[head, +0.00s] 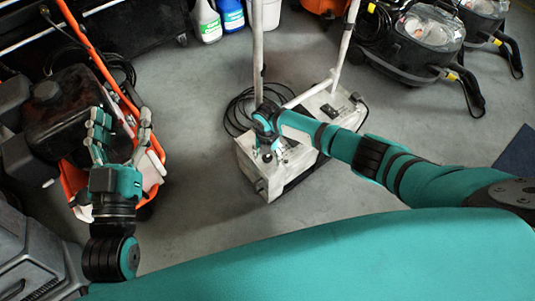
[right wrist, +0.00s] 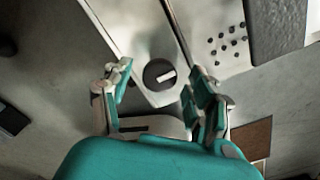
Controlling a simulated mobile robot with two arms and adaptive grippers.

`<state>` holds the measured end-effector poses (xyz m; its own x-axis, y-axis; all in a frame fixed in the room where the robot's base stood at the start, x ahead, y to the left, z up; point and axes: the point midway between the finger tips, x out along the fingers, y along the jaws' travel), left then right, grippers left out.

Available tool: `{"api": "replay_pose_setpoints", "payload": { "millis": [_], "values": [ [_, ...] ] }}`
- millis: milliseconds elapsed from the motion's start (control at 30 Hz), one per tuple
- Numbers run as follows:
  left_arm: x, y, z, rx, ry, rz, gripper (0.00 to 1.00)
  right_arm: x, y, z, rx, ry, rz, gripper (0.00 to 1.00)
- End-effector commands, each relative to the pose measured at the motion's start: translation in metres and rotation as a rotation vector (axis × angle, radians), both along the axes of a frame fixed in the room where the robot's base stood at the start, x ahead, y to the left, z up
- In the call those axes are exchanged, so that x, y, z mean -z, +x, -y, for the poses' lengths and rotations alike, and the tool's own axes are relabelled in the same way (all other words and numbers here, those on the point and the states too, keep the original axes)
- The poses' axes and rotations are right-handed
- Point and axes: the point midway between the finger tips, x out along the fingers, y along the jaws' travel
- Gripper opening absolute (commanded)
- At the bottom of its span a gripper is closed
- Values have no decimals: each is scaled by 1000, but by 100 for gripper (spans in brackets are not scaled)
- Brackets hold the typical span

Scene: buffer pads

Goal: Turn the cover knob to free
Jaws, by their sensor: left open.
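My left gripper (head: 119,140) is open and empty, raised at the left, away from the machine.
An orange-and-black machine (head: 75,110) stands behind my left gripper. Black vacuum-like machines (head: 425,45) stand at the upper right. Bottles (head: 207,22) stand at the back. A black cable (head: 238,112) lies by the white machine. Grey floor (head: 205,190) is clear between.

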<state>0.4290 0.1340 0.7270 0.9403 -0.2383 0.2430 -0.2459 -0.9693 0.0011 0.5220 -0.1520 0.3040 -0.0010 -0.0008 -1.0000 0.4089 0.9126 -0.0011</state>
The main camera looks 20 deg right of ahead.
Motion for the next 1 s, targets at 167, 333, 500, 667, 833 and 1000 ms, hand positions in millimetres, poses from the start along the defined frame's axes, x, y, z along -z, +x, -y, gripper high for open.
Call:
{"api": "replay_pose_setpoints", "payload": {
  "millis": [167,333,500,667,833,1000],
  "values": [
    [-2,0,0,1,-1,5,61,-2,0,0,0,1,1,59],
    [-1,0,0,0,-1,3,61,-21,2,0,-1,3,3,59],
    [-1,0,0,0,0,1,61,-57,2,0,-2,2,5,59],
    [0,0,0,0,0,1,61,-90,1,0,-1,1,4,59],
    [0,0,0,-1,0,0,61,-112,1,0,1,1,1,59],
    [0,0,0,-1,0,0,61,-120,0,0,0,0,0,59]
  ]
}}
